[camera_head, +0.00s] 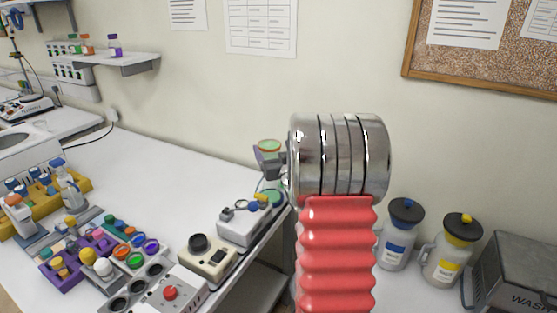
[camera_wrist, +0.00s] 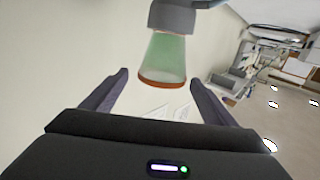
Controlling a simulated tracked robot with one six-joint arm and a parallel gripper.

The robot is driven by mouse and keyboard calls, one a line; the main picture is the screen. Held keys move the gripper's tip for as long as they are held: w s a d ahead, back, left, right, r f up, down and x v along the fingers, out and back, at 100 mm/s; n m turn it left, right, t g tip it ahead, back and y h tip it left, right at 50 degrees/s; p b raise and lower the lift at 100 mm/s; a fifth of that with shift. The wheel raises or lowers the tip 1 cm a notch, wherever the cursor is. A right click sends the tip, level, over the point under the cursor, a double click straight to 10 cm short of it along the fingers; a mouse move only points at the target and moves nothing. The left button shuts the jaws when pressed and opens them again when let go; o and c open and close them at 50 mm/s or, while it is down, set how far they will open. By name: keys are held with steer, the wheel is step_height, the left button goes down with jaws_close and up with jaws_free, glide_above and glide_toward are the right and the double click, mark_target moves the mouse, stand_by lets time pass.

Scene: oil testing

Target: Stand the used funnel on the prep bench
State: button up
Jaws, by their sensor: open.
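The used funnel (camera_wrist: 165,58), pale green and see-through with an orange-brown rim, shows in the wrist view with its narrow end at a grey piece (camera_wrist: 180,16). Its wide rim faces my gripper. My gripper (camera_wrist: 159,78) is open, with one dark finger to each side of the funnel and a gap on both sides. In the head view the funnel (camera_head: 268,146) is small, rim up, just left of my silver wrist, above the bench's far right end. My fingers are mostly hidden there. The prep bench (camera_head: 150,160) is white and runs along the wall.
Below the funnel stand a white device (camera_head: 243,224) with coloured knobs and a beige box (camera_head: 207,258). A purple rack (camera_head: 75,262) and a spray bottle (camera_head: 68,187) stand left. The bench's back middle is clear.

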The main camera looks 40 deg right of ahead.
steer(key=v, duration=0.6)
steer(key=shift+s, duration=0.2)
stand_by(0.4)
steer(key=s+a+r+n+g+y, duration=0.1)
steer(key=s+a+g+y, duration=0.15)
steer(key=a, duration=0.85)
steer(key=s+a+r+n+g+y, duration=0.1)
steer(key=s+a+r+g, duration=0.15)
steer(key=a, duration=0.75)
steer(key=s+a+f+n+g+y, duration=0.2)
steer(key=s+a+f+g+y, duration=0.2)
steer(key=s+a, duration=1.5)
steer(key=shift+s+a+n+g, duration=0.2)
steer(key=shift+s+n+g, duration=0.3)
steer(key=shift+g, duration=0.4)
